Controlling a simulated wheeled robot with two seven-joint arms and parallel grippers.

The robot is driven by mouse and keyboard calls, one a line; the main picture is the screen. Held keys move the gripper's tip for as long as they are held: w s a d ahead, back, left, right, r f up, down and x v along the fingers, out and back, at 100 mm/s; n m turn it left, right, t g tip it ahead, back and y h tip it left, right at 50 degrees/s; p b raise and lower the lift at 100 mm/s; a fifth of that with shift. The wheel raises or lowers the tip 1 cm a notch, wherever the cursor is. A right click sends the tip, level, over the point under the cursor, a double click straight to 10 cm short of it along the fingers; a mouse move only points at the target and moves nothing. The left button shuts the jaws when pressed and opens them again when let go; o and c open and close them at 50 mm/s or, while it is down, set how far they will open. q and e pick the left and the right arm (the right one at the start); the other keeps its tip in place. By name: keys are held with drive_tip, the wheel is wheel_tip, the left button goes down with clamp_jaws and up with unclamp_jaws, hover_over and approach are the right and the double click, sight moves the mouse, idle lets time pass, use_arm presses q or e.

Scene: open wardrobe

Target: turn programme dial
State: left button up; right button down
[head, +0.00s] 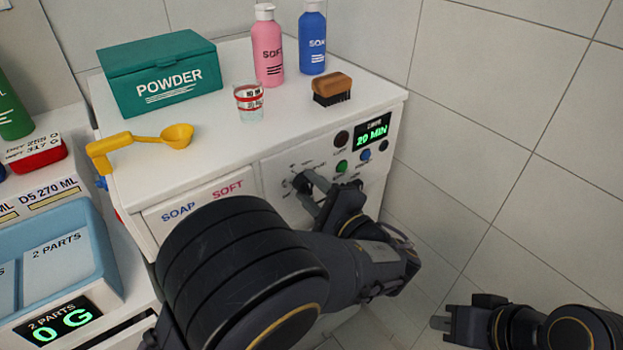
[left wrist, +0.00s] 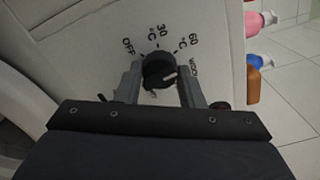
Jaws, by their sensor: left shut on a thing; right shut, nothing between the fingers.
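The programme dial (left wrist: 157,72) is a round dark knob on the white front panel of the washing machine (head: 257,138). In the left wrist view, printed marks OFF, 30 °C, 60 °C and a wool-like word run around it. Its light pointer line faces right, slightly up, near the wool-like mark. My left gripper (left wrist: 160,88) is shut on the dial, a finger on each side. In the head view my left gripper (head: 312,190) reaches the panel, and its arm hides much of the front. My right gripper (head: 441,322) is shut and empty at the lower right, away from the machine.
On the machine top stand a green powder box (head: 160,75), pink bottle (head: 267,50), blue bottle (head: 312,42), small cup (head: 249,103), brush (head: 332,88) and yellow scoop (head: 140,141). Beside the dial are a green button (head: 341,167) and a 20 MIN display (head: 373,131). A blue tray (head: 95,245) is left.

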use_arm(q)
drive_tip(key=m+p, duration=0.4)
drive_tip(key=m, duration=0.1)
drive_tip(key=shift+r, duration=0.1)
drive_tip(key=shift+m+p, duration=0.8)
drive_tip(key=shift+m, duration=0.1)
use_arm(e)
wheel_tip(320, 180, up, 6)
drive_tip(key=shift+r, duration=0.15)
use_arm(q)
drive_tip(key=shift+f, duration=0.2)
drive_tip(key=o, duration=1)
